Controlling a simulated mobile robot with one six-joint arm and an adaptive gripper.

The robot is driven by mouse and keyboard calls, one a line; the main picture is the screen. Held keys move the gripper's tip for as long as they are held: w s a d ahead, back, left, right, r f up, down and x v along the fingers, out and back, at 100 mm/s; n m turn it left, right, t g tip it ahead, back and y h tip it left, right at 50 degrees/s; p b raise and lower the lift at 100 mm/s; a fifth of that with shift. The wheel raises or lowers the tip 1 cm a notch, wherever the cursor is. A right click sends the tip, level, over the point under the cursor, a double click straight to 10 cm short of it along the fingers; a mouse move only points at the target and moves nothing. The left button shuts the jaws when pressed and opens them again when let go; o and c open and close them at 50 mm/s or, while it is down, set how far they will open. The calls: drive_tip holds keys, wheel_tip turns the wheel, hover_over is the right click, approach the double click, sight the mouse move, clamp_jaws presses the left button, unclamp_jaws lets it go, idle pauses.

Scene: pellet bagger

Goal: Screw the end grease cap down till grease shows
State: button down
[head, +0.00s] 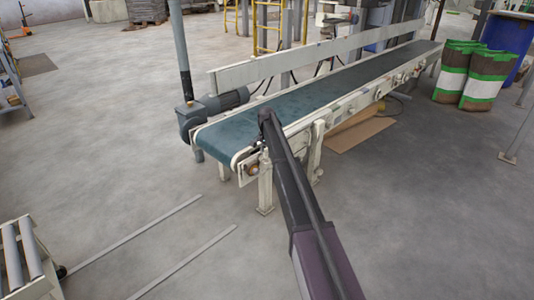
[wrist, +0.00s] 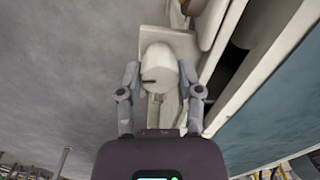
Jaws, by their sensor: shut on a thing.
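In the wrist view, a pale round cap with a short dark mark (wrist: 160,68) sits between the two grey fingers of my gripper (wrist: 160,80). One finger is on each side of it, and the gripper is shut on it. A pale block (wrist: 168,36) is right behind the cap, on the conveyor's frame. No grease can be made out at this size. In the head view, my arm reaches to the near end of the conveyor (head: 300,105); the arm hides the cap and the gripper there.
The conveyor's pale side frame (wrist: 262,65) runs close on the right of my gripper in the wrist view. A grey motor (head: 228,99) is at the belt's far side. Filled bags (head: 470,80) stand at the right. A roller table (head: 25,260) is at lower left.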

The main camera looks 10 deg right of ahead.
drive_tip(key=shift+w, duration=0.25)
drive_tip(key=shift+c, duration=1.3)
unclamp_jaws()
drive_tip(key=shift+s, duration=0.1)
